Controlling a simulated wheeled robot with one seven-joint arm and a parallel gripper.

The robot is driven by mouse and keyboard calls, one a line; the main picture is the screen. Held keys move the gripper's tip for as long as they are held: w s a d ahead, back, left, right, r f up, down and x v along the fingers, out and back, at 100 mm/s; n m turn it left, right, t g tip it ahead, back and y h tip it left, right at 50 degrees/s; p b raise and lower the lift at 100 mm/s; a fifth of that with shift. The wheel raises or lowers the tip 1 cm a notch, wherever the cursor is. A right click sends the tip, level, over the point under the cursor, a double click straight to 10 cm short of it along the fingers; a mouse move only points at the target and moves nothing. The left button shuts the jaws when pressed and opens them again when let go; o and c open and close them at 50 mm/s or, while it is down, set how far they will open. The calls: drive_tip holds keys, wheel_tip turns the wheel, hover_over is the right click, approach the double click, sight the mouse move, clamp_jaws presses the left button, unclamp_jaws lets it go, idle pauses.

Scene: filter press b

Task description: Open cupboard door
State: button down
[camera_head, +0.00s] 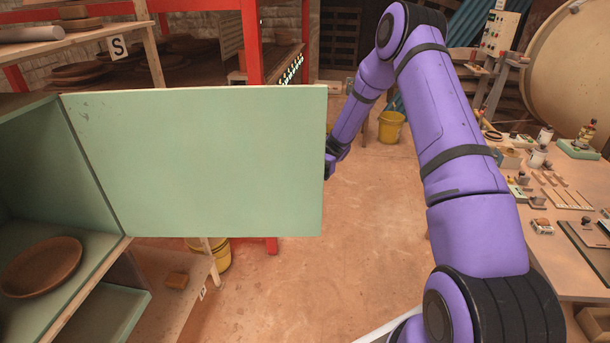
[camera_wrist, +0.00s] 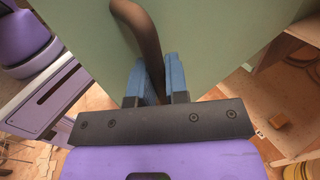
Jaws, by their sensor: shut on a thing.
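The cupboard door (camera_head: 195,160) is a pale green panel. In the head view it stands swung wide open, hinged at its left edge to the cupboard (camera_head: 90,215). My gripper (camera_wrist: 160,95) is at the door's far face near its free edge, mostly hidden behind the door in the head view. In the wrist view its blue fingers are shut on a dark curved handle (camera_wrist: 147,35) on the green door face. The cupboard's inside is open to view, with a round brown wooden plate (camera_head: 42,266) on its shelf.
A work table (camera_head: 560,230) with several small items stands at the right. A red rack (camera_head: 252,45) stands behind the door. A yellow bucket (camera_head: 391,127) is on the floor beyond my arm. Bare floor (camera_head: 330,260) lies in the middle.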

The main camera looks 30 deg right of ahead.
drive_tip(key=shift+w+d, duration=0.15)
drive_tip(key=shift+d, duration=0.05)
drive_tip(key=c, duration=1.1)
unclamp_jaws()
drive_tip(key=shift+c, duration=0.2)
drive_tip(key=v, duration=1)
drive_tip(key=shift+w+d, duration=0.3)
